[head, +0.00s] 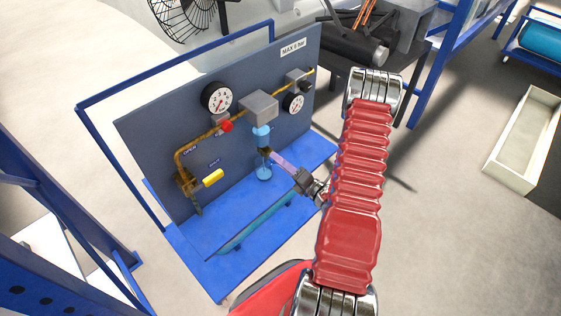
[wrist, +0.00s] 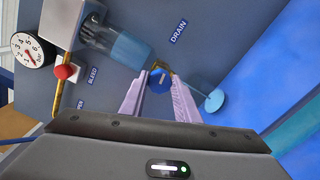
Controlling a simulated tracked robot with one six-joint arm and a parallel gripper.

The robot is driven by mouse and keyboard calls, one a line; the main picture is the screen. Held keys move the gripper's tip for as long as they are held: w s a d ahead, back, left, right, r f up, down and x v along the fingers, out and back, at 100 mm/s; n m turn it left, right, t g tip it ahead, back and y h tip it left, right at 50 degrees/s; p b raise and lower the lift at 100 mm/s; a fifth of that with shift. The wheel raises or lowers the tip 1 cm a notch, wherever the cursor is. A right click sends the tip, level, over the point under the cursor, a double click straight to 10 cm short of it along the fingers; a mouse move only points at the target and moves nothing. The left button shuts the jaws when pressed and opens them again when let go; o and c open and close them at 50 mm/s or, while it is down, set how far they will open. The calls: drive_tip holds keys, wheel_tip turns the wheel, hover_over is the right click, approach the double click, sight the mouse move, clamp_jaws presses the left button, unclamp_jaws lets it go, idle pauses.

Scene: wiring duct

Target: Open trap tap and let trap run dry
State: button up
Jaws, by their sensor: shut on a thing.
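The trap (head: 261,136) is a clear bowl with blue water, hanging under a grey block on the panel. In the wrist view the water fills the lower part of the trap (wrist: 130,48). The blue trap tap (wrist: 158,84) sits on a brass outlet at the trap's lower end, near the DRAIN label (wrist: 178,31). My gripper (head: 269,153) is shut on the tap, one finger on each side. A clear cup (head: 264,173) stands below the outlet; the cup (wrist: 210,99) looks blue inside.
A pressure gauge (head: 217,97), a red bleed button (head: 227,126) and a yellow-handled valve (head: 213,178) are on the panel left of the trap. A second gauge (head: 293,104) is to the right. A blue frame (head: 122,164) borders the panel. The floor at right is partly clear.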

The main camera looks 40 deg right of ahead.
drive_tip(key=shift+d+f, duration=0.1)
drive_tip(key=shift+d, duration=0.15)
drive_tip(key=o, duration=1)
drive_tip(key=shift+a, duration=0.15)
drive_tip(key=shift+o, duration=0.2)
drive_tip(key=s+d, duration=0.2)
drive_tip(key=s, duration=1.1)
drive_tip(key=shift+s, duration=0.35)
